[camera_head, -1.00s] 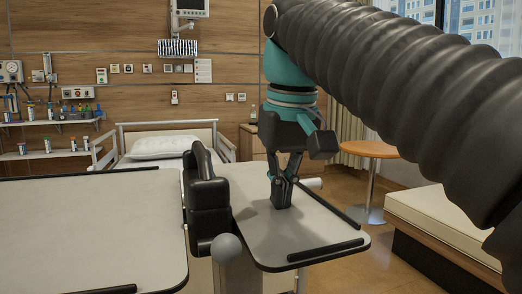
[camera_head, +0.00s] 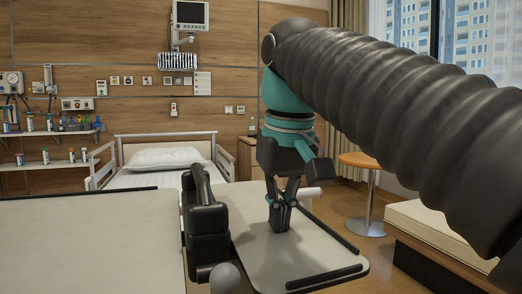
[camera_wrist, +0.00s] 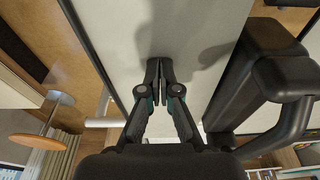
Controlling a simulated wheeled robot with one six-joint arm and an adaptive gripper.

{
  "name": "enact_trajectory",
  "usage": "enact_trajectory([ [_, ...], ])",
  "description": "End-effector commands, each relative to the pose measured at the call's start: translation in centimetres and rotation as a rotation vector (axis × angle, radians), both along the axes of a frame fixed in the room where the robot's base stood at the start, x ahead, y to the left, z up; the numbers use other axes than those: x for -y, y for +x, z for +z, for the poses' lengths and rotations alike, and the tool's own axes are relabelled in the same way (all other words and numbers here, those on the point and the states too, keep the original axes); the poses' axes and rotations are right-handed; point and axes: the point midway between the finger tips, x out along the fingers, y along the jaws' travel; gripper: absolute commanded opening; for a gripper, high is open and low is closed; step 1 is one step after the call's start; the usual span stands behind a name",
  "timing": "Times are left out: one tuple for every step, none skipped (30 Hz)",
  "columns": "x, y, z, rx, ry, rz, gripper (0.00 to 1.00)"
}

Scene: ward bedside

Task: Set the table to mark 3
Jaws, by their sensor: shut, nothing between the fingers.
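The table has a wide pale top (camera_head: 90,240) at left and a narrower pale top (camera_head: 310,245) at right, both with black edge strips. A black upright bracket with a handle (camera_head: 207,225) stands between them, with a grey round knob (camera_head: 226,278) at its front. My gripper (camera_head: 279,230) points down at the narrower top, its fingers shut and empty. In the wrist view the closed fingertips (camera_wrist: 160,68) are over the pale surface (camera_wrist: 195,50), with the black handle (camera_wrist: 275,75) to the right. I cannot tell whether the tips touch the surface. No numbered marks are legible.
A bed (camera_head: 165,165) stands behind the table. A round orange side table (camera_head: 362,162) and a cushioned bench (camera_head: 440,238) are at the right. Wall shelves (camera_head: 50,133) with bottles are at the left. Both tabletops are clear.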

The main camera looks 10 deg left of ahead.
Motion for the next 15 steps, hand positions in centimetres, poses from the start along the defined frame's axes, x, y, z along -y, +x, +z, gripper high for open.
enact_trajectory([
  [0.0, 0.0, 0.3, 0.001, 0.001, 0.000, 0.00],
  [0.0, 0.0, 0.4, 0.001, 0.001, 0.000, 0.00],
  [0.0, 0.0, 0.7, 0.001, 0.001, 0.000, 0.00],
  [0.0, 0.0, 0.9, 0.002, 0.001, 0.000, 0.00],
  [0.0, 0.0, 1.2, 0.002, 0.001, 0.000, 0.00],
  [0.0, 0.0, 1.6, 0.002, 0.001, 0.000, 0.00],
  [0.0, 0.0, 1.8, 0.002, 0.001, 0.000, 0.00],
  [0.0, 0.0, 2.1, 0.002, 0.001, 0.000, 0.00],
  [0.0, 0.0, 2.5, 0.002, 0.001, 0.000, 0.00],
  [0.0, 0.0, 2.7, 0.002, 0.001, 0.000, 0.00],
  [0.0, 0.0, 2.9, 0.002, 0.001, 0.000, 0.00],
  [0.0, 0.0, 3.3, 0.002, 0.001, 0.000, 0.00],
  [0.0, 0.0, 3.5, 0.003, 0.002, 0.000, 0.00],
  [0.0, 0.0, 3.7, 0.003, 0.002, 0.000, 0.00],
  [0.0, 0.0, 4.1, 0.003, 0.002, 0.000, 0.00],
])
